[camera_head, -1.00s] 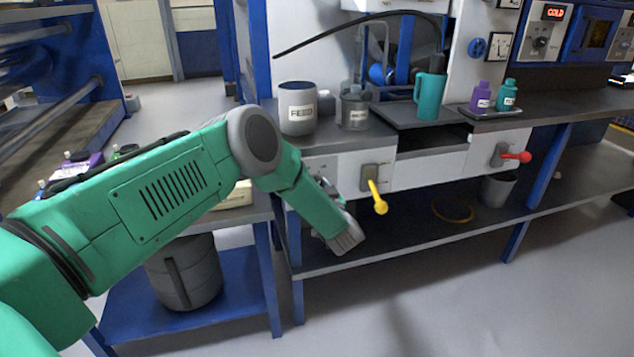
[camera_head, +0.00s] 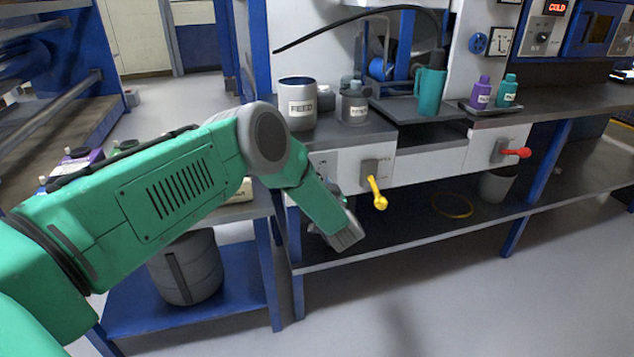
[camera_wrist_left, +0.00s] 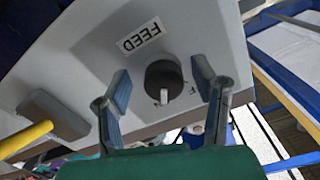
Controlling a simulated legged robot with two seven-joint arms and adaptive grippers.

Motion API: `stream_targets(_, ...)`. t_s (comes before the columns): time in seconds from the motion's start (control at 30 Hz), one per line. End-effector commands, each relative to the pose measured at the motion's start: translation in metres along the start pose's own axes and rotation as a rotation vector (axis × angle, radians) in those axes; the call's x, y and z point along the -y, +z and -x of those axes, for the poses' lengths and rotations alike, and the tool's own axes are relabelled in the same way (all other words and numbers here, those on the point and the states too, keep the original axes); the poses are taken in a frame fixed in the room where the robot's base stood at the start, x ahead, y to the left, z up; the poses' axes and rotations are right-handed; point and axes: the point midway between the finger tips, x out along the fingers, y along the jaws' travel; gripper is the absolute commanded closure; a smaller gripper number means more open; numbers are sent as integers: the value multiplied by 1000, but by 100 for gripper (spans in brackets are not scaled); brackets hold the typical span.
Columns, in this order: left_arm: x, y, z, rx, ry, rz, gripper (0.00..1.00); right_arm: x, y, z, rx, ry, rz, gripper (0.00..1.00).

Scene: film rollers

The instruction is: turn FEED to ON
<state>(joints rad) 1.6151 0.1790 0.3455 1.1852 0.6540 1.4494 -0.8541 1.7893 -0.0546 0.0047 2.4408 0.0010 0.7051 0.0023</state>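The FEED knob (camera_wrist_left: 163,80) is a dark round dial with a pale pointer on a white panel (camera_wrist_left: 75,60). The FEED label (camera_wrist_left: 140,37) appears upside down beside it in the left wrist view. My left gripper (camera_wrist_left: 160,76) is open, with one finger on each side of the knob and visible gaps between. Whether the fingertips reach down to the panel I cannot tell. In the head view my left wrist (camera_head: 340,228) is in front of the left end of the bench, and the knob and fingers are hidden there. My right gripper is not in view.
A yellow lever (camera_head: 376,192) sticks out right of my left wrist; it also shows in the wrist view (camera_wrist_left: 25,140). A red lever (camera_head: 515,153) is farther right.

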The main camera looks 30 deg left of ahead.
Motion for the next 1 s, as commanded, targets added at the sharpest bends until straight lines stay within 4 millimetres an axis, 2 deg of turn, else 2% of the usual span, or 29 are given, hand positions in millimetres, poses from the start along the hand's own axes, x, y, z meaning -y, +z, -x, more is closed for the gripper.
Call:
stream_targets(0.23,1,-2,0,-3,-3,2,47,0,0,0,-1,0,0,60)
stream_targets(0.37,0,-2,8,-3,-1,3,47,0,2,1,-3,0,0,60)
stream_targets(0.8,-1,0,94,-2,1,1,47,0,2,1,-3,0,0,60)
stream_targets(1.0,-1,1,116,0,-1,1,47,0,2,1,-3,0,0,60)
